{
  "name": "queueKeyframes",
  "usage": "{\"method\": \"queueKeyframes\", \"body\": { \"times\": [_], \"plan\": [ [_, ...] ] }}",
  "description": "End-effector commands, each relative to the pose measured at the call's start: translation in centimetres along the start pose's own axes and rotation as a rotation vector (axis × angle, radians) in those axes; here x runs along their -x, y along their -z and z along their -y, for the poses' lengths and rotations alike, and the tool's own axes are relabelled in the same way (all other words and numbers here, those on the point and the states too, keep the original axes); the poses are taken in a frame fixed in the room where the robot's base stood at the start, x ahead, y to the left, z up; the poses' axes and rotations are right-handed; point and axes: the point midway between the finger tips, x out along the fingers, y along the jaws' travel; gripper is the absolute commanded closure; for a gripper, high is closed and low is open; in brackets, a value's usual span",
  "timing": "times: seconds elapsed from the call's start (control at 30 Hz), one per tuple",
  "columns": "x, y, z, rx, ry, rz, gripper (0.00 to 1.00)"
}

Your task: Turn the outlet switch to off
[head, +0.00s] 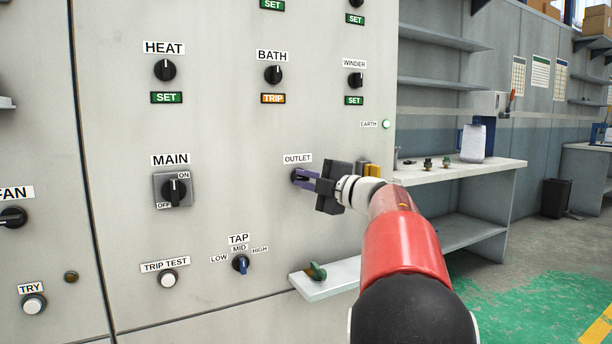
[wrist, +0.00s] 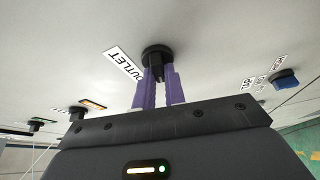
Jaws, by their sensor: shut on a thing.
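The outlet switch (head: 297,175) is a black rotary knob on the grey panel, just below the "OUTLET" label (head: 297,158). It also shows in the wrist view (wrist: 157,54) as a round black base with a grip bar. My gripper (head: 307,180) reaches it from the right, with its purple fingers (wrist: 157,85) on either side of the knob's bar, shut on it. The fingers hide much of the bar, so I cannot tell the exact angle of the knob. No on or off marks show beside it.
The panel (head: 225,130) carries other controls nearby: the main switch (head: 175,192), the bath knob (head: 273,74), the winder knob (head: 355,79) and the blue-handled tap knob (head: 240,263). A small ledge (head: 325,283) with a green-handled part sits below. A shelf bench (head: 460,172) stands right.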

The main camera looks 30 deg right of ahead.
Motion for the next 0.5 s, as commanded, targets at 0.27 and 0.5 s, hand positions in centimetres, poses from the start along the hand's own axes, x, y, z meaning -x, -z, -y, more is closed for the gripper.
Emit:
{"method": "queueKeyframes", "body": {
  "times": [0.27, 0.5],
  "plan": [
    [-0.01, -0.01, 0.05, 0.129, 0.057, 0.0, 1.0],
    [-0.01, -0.03, 0.14, 0.175, 0.076, 0.0, 1.0]
  ]
}}
